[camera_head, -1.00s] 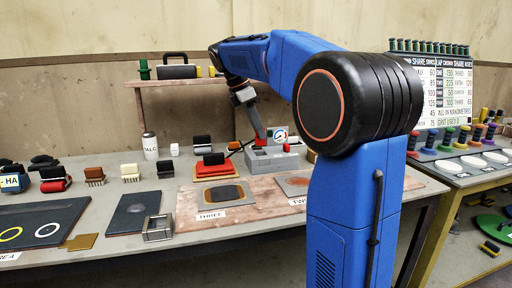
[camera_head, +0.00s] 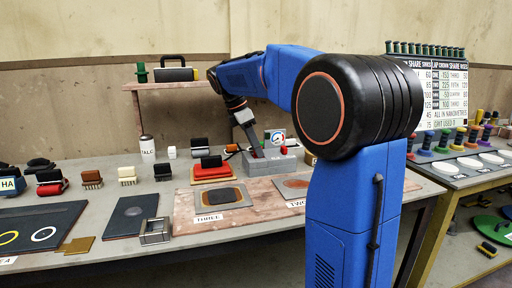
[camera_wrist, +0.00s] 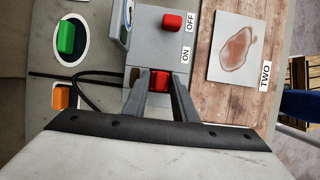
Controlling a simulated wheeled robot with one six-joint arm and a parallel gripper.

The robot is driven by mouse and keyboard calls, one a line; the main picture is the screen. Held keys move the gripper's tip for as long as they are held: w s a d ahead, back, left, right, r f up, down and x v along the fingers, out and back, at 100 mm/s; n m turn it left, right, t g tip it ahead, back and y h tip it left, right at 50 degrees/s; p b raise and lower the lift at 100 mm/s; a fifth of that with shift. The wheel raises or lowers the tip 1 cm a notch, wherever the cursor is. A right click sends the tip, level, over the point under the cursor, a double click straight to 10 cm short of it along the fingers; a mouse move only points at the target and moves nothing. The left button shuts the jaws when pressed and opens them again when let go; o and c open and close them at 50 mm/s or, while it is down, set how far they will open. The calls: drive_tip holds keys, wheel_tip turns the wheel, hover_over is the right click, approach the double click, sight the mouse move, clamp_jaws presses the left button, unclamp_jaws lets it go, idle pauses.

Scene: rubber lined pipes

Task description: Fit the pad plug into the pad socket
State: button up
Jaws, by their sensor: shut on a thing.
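My gripper (camera_wrist: 160,92) is shut on a small red block, which looks like the pad plug (camera_wrist: 160,80), at the grey box marked ON and OFF. In the head view my gripper (camera_head: 256,153) is low over that grey box (camera_head: 270,166), with little of the red block showing. A black cable (camera_wrist: 92,101) loops in from the left towards the fingers. The plug is close against the box near the ON label. The fingers hide its lower part, so I cannot tell how deep it sits. I cannot make out the pad socket's opening.
A red knob (camera_wrist: 172,22) stands near the OFF label. A round gauge (camera_head: 278,138) rises at the box's back. An orange block (camera_wrist: 62,96) and a green block (camera_wrist: 67,37) lie to the left. A board labelled TWO (camera_wrist: 236,52) lies to the right.

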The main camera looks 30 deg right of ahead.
drive_tip(key=shift+s+f, duration=0.1)
drive_tip(key=shift+f, duration=0.25)
drive_tip(key=shift+f, duration=0.3)
drive_tip(key=o, duration=1.1)
drive_tip(key=shift+a, duration=0.1)
drive_tip(key=shift+c, duration=0.2)
drive_tip(key=shift+r, duration=0.45)
drive_tip(key=v, duration=1.2)
drive_tip(key=shift+r, duration=0.3)
